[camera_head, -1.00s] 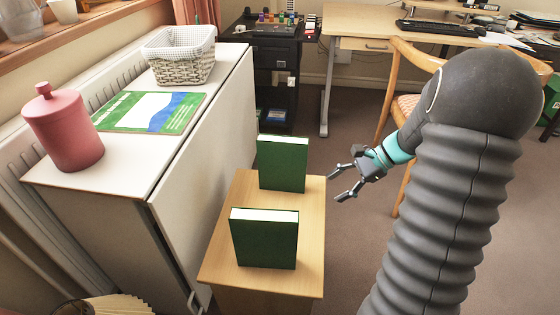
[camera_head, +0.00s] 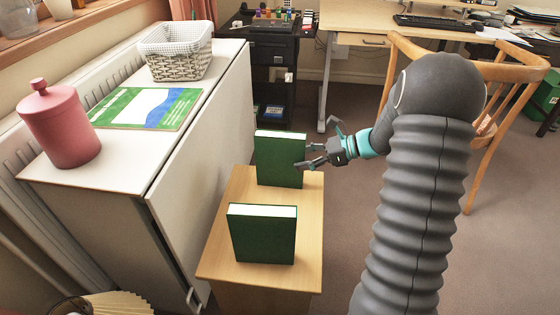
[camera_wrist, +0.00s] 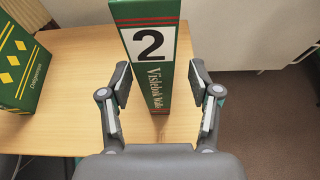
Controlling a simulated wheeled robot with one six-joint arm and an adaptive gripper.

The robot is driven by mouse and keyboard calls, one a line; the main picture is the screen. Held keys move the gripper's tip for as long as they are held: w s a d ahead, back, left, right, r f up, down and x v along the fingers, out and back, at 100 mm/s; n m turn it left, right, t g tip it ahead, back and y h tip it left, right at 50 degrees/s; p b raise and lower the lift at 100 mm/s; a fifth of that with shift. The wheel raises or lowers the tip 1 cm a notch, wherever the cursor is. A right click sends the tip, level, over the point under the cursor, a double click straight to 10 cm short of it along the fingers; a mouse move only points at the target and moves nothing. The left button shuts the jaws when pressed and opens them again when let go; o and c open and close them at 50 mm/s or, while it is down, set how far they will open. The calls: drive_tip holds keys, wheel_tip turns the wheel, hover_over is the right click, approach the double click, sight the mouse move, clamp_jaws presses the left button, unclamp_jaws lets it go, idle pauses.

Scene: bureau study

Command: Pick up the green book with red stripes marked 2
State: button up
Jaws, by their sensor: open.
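The green book marked 2 (camera_wrist: 150,46) stands upright on the small wooden table, its spine with red stripes and a black 2 facing my wrist camera. In the head view it is the farther green book (camera_head: 279,160). My gripper (camera_head: 309,147) is open at the book's right edge in the head view. In the wrist view my gripper (camera_wrist: 158,88) has one finger on each side of the lower spine, with gaps visible. I cannot tell from this view how far the fingers reach past the spine.
A second green book (camera_head: 262,234) stands nearer on the wooden table (camera_head: 308,215); its yellow diamonds (camera_wrist: 17,70) show at left in the wrist view. A white cabinet (camera_head: 198,135) stands left, bearing a pink jar (camera_head: 60,125) and a basket (camera_head: 176,52). A chair (camera_head: 478,150) stands right.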

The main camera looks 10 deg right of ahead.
sight(287, 163)
drive_tip(key=shift+x, duration=2.7)
drive_tip(key=shift+s+f, duration=0.1)
drive_tip(key=shift+s, duration=0.05)
clamp_jaws()
